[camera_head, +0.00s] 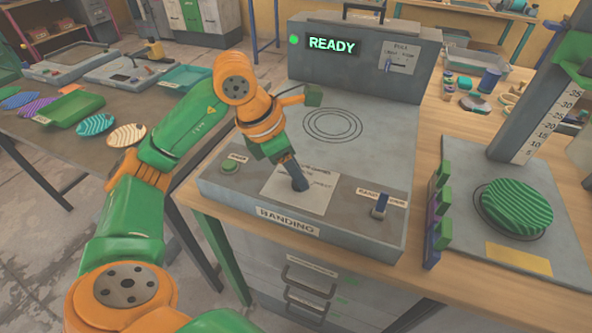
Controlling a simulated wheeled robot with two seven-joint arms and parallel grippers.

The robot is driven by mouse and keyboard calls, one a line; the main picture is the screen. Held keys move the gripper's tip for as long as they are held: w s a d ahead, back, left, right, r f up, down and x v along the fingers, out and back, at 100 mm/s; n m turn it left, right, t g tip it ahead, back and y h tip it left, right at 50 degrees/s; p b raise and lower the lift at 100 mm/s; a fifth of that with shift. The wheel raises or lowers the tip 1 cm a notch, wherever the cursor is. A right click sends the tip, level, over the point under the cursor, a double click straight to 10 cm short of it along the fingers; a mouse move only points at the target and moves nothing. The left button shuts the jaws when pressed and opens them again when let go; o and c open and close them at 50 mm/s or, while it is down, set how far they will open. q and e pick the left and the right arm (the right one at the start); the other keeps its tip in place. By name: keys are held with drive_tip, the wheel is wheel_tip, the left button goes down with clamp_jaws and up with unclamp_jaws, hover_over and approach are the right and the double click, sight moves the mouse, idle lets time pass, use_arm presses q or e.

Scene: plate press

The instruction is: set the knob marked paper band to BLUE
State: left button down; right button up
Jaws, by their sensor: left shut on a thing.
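The grey banding machine (230,195) stands on the wooden bench with a sloped front panel. A pale plate (318,196) with small lettering around its middle lies on that panel; the words are too small to read surely. My left gripper (299,185) reaches down to the middle of this plate. Its dark fingers are shut on the knob there, which they hide almost wholly, so its pointing direction cannot be told. My right gripper is not in view.
The display (332,45) reads READY. A green striped plate (517,207) sits on the press at right. More plates (97,125) lie on the left table.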

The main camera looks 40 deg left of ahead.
use_arm(q)
drive_tip(key=m+g+h+p, duration=0.1)
drive_tip(key=m, duration=0.3)
drive_tip(key=shift+w+a+r, duration=0.1)
drive_tip(key=shift+w+m+g+h+p, duration=0.15)
drive_tip(key=shift+m+g+p, duration=0.3)
drive_tip(key=shift+m, duration=0.5)
drive_tip(key=shift+s+m+g+h+p, duration=0.1)
drive_tip(key=shift+m+g+h+p, duration=0.25)
drive_tip(key=shift+m, duration=0.9)
drive_tip(key=shift+c, duration=2.2)
unclamp_jaws()
drive_tip(key=shift+w, duration=0.1)
drive_tip(key=p+v, duration=0.1)
drive_tip(key=v, duration=0.5)
drive_tip(key=shift+r, duration=0.4)
drive_tip(key=shift+a, duration=0.15)
drive_tip(key=shift+r, duration=0.1)
